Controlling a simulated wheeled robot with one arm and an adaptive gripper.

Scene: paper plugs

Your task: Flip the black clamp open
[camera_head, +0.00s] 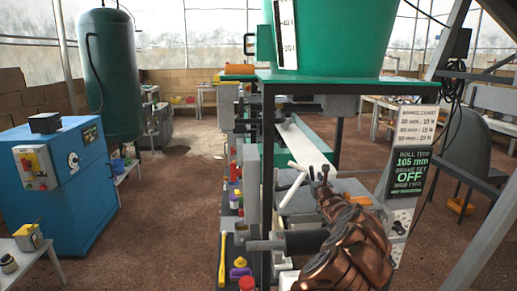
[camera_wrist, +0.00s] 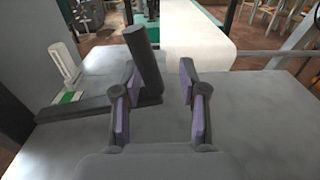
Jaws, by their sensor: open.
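The black clamp (camera_wrist: 147,62) shows in the wrist view as a dark, slightly tilted upright handle, with a dark flat bar (camera_wrist: 75,108) running left from its foot across a grey plate. My gripper (camera_wrist: 160,92) is open, its purple-padded fingers on either side of the handle's line. The handle is close to the left finger, whose body overlaps its lower edge; I cannot tell if they touch. The right finger is apart from it. In the head view my gripper (camera_head: 319,175) is over the machine bench, and I cannot make out the clamp there.
A white paper strip (camera_wrist: 190,38) runs away behind the grey plate (camera_wrist: 255,110). A white upright piece (camera_wrist: 64,64) stands at the left. In the head view a big green tank (camera_head: 335,40) hangs above the bench, and a sign (camera_head: 408,170) stands to the right.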

